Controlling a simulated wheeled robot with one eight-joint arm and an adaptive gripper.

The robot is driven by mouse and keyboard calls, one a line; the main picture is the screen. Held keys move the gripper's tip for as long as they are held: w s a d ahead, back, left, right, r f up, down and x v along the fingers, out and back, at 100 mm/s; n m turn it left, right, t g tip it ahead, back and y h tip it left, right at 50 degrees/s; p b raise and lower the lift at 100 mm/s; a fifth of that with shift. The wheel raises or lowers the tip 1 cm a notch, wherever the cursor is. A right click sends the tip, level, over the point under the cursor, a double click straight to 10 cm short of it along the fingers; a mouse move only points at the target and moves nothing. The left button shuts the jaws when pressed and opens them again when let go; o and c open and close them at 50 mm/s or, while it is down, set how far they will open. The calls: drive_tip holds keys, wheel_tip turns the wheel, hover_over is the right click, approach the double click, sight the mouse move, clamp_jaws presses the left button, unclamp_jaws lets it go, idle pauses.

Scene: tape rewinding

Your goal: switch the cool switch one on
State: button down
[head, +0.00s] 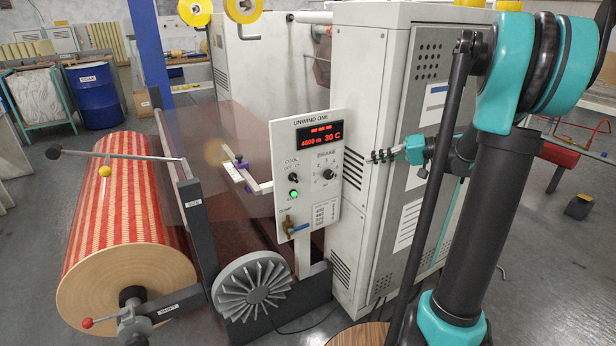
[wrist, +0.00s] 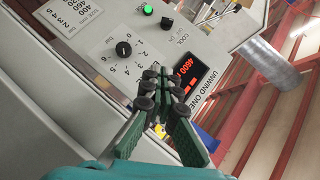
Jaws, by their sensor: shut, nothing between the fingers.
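The control panel (head: 311,200) marked UNWIND ONE carries a small black switch (head: 294,178) under the label COOL, with small OFF and ON marks beside it. The switch's setting is too small to tell. It also shows as a black knob at the top of the wrist view (wrist: 167,22). My gripper (head: 374,156) is shut and empty, to the right of the panel and apart from the switch in the head view.
A lit green button (head: 293,193) sits just below the cool switch, and the brake knob (head: 328,174) is to its right. A blue-handled dump valve (head: 296,227) is lower on the panel. The grey-white cabinet (head: 365,90) stands close behind my gripper.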

approach(296, 176)
drive_tip(key=w+a, duration=0.1)
drive_tip(key=w+a+f, duration=0.1)
drive_tip(key=w+a, duration=0.1)
drive_tip(key=shift+w+f, duration=0.1)
drive_tip(key=shift+w, duration=0.1)
drive_tip(key=shift+s+a+f, duration=0.6)
drive_tip(key=shift+s+a, duration=0.05)
drive_tip(key=shift+a, duration=0.15)
drive_tip(key=shift+s+a+f, duration=0.3)
drive_tip(key=shift+a, duration=0.15)
